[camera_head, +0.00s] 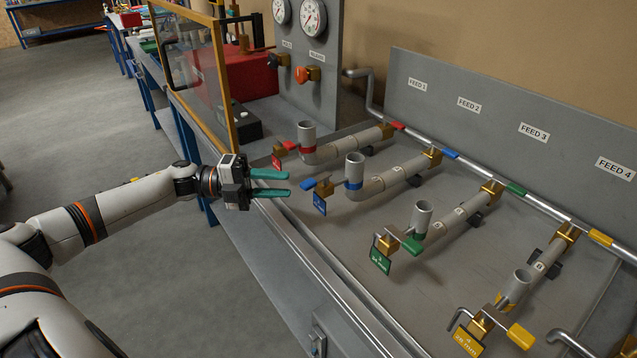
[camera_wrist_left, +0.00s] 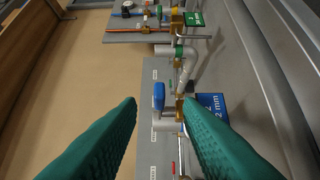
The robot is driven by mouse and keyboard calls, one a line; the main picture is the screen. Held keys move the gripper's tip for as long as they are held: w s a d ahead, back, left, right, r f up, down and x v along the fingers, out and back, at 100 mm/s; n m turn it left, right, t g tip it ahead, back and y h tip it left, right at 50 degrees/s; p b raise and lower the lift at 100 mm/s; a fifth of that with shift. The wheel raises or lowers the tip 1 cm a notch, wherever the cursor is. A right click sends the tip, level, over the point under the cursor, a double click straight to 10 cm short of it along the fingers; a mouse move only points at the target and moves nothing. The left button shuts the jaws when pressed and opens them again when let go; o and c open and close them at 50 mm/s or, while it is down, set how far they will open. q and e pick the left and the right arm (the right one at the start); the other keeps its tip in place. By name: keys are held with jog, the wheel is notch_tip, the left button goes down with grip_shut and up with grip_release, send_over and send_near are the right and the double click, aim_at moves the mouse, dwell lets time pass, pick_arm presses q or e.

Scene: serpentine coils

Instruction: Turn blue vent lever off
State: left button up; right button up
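A blue tag (camera_head: 320,203) hangs beneath the valve. My left gripper (camera_head: 288,183) is open, its two teal fingers pointing at the lever, with the tips just short of it in the head view. In the left wrist view the blue lever (camera_wrist_left: 159,96) shows between the spread fingertips, with the blue tag (camera_wrist_left: 212,106) to its right. I cannot tell the exact depth gap. My right gripper is not in view.
The red lever (camera_head: 290,145) is behind, and the green lever (camera_head: 411,244) and yellow lever (camera_head: 520,336) are nearer, each on its own coil. A framed clear panel (camera_head: 195,75) stands behind my left wrist. The bench's front rail (camera_head: 300,255) runs below the gripper.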

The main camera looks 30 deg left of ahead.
aim_at(316, 185)
pick_arm(q)
jog(key=p+x, duration=0.1)
jog(key=x, duration=0.5)
jog(key=shift+w+d+r+p, duration=0.25)
jog(key=shift+d+p, duration=0.1)
jog(key=shift+p, duration=0.05)
jog(key=shift+w+d+f, duration=0.15)
jog(key=shift+w+d, duration=0.2)
jog(key=shift+d, duration=0.2)
jog(key=shift+w+d, duration=0.1)
jog(key=shift+d, duration=0.05)
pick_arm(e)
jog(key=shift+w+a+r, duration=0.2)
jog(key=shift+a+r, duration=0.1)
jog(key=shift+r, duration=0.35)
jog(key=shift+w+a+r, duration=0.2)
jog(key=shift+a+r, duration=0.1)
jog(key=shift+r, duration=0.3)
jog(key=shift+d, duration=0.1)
pick_arm(q)
grip_shut()
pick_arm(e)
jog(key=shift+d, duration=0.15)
